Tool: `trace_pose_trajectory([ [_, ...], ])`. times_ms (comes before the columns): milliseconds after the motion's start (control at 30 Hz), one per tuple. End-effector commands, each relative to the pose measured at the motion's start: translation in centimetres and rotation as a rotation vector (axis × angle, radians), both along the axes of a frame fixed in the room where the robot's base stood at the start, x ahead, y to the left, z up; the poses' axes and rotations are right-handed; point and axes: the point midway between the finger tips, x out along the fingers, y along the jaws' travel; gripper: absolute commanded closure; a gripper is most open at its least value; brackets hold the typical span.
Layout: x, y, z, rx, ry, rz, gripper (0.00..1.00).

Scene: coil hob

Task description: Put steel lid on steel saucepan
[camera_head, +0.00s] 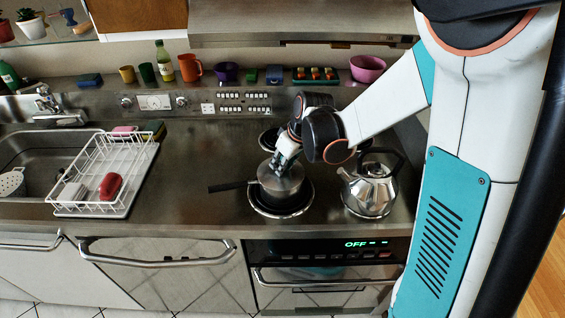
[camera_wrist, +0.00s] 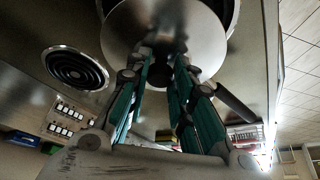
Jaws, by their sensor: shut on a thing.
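The steel saucepan (camera_head: 283,200) sits on a front coil of the hob, its dark handle pointing left in the head view. The steel lid (camera_head: 290,181) is over the saucepan's mouth; it shows as a large round disc in the wrist view (camera_wrist: 190,35). My gripper (camera_head: 284,163) is above the saucepan. In the wrist view its two fingers (camera_wrist: 160,72) are shut on the lid's dark knob. The saucepan's handle (camera_wrist: 237,103) shows beyond the lid there. I cannot tell whether the lid touches the rim all round.
A steel kettle (camera_head: 371,192) stands on the coil to the right, close to my arm. An empty coil (camera_wrist: 75,68) shows in the wrist view. Counter between rack and saucepan is clear.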

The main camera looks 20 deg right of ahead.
Motion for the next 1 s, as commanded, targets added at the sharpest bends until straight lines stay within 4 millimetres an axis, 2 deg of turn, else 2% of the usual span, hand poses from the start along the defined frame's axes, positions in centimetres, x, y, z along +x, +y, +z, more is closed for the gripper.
trace_pose_trajectory([
  [233, 0.00, 0.00, 0.03, 0.000, 0.000, 0.000, 1.00],
  [267, 0.00, 0.00, 0.03, 0.000, 0.000, 0.000, 0.74],
  [333, 0.01, 0.00, 0.04, 0.000, 0.000, 0.000, 0.58],
  [367, 0.01, -0.01, 0.04, 0.000, 0.000, 0.000, 0.55],
  [600, 0.00, 0.00, 0.02, 0.000, 0.000, 0.000, 0.55],
  [700, 0.00, 0.00, 0.02, 0.000, 0.000, 0.000, 0.37],
  [733, 0.00, 0.00, 0.02, 0.000, 0.000, 0.000, 0.35],
  [1000, 0.00, 0.00, 0.02, 0.000, 0.000, 0.000, 0.35],
])
